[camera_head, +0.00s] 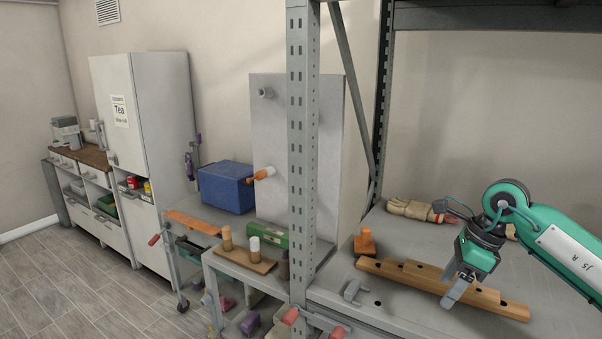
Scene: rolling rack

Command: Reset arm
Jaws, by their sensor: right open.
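My right arm comes in from the right, teal and grey, over the rack's grey shelf. My right gripper (455,291) points down and left with its jaws open. It appears empty, in front of a long wooden block with holes (415,277) that lies on the shelf. Whether the fingers touch the block I cannot tell. The gripper hides part of the block's right half. My left arm and left gripper are not in view.
A grey upright post (302,150) stands in the middle of the view. An orange block (365,243), a grey bracket (352,290) and a pale glove-like item (413,209) rest on the shelf. A blue box (226,187) stands on a cart at left.

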